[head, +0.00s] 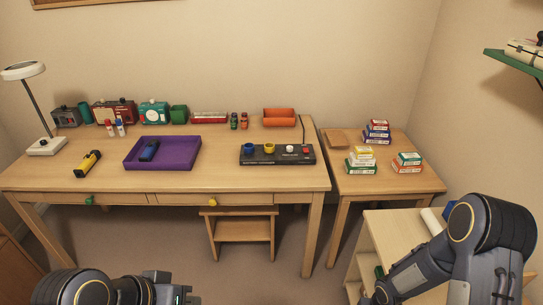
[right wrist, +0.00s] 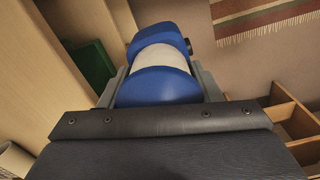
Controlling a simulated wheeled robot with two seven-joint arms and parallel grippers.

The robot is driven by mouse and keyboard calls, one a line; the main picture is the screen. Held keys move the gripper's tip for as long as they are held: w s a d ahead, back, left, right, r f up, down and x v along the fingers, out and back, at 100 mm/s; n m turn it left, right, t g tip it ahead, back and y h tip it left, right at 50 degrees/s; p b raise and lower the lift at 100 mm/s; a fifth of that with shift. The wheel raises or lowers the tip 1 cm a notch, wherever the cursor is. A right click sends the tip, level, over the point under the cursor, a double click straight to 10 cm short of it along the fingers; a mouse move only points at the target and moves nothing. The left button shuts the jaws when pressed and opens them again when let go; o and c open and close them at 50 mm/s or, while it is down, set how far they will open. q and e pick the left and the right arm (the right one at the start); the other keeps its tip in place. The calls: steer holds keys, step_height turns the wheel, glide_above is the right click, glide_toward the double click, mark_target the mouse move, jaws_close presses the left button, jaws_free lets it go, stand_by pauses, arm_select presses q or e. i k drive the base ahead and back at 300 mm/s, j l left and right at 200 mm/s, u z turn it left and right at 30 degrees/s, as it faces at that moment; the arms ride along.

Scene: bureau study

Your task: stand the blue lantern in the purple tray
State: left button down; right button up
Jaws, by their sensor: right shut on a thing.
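The blue lantern (right wrist: 158,86), blue at both ends with a pale band in the middle, shows in the right wrist view. My right gripper (right wrist: 160,72) is shut on it, one finger at each side. In the head view my right arm reaches down at the lower right; its gripper and the lantern cannot be made out there. The purple tray (head: 188,162) is on the desk, left of centre, with a dark blue torch-like object (head: 149,150) lying in its left part. My left gripper (head: 168,290) is at the bottom edge, cut off, its jaws unclear.
A yellow torch (head: 87,163) lies left of the tray and a black switch panel (head: 277,154) sits right of it. Several boxes and cups line the desk's back. A low wooden shelf unit (head: 385,228) stands by my right arm. A green object (right wrist: 90,66) is beside the lantern.

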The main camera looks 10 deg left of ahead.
mark_target(178, 155)
steer(key=i+j+u, duration=0.1)
steer(key=u, duration=0.4)
steer(key=i+j+u, duration=0.15)
steer(key=u, duration=0.35)
steer(key=i+j+u, duration=0.15)
steer(key=u, duration=0.3)
